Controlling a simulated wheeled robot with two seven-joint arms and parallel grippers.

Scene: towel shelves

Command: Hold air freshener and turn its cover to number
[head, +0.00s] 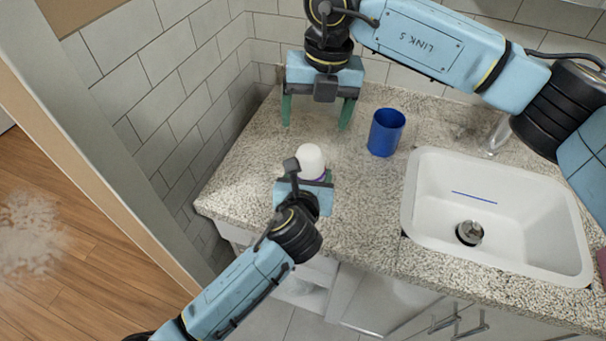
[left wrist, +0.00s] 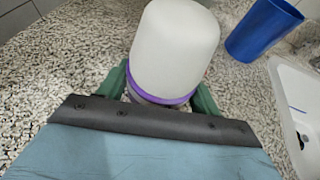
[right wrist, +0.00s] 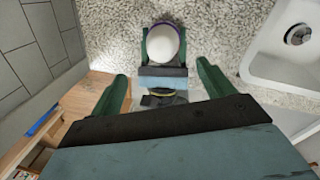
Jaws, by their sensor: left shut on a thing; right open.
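The air freshener (head: 311,160) is a white rounded container with a purple ring near the bottom of its white cover. It stands upright at the counter's front left. In the left wrist view its white cover (left wrist: 175,45) rises above the purple ring. My left gripper (head: 316,180) is shut on it from the front, with green fingers on both sides, low on the body. My right gripper (head: 318,112) is open and empty above the counter, behind the air freshener. In the right wrist view the air freshener (right wrist: 163,42) lies beyond the open fingers. No number is readable.
A blue cup (head: 386,132) stands on the speckled counter (head: 240,180) to the right of the air freshener. A white sink (head: 497,215) is farther right, with a tap (head: 497,135) behind it. Tiled walls border the back and left.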

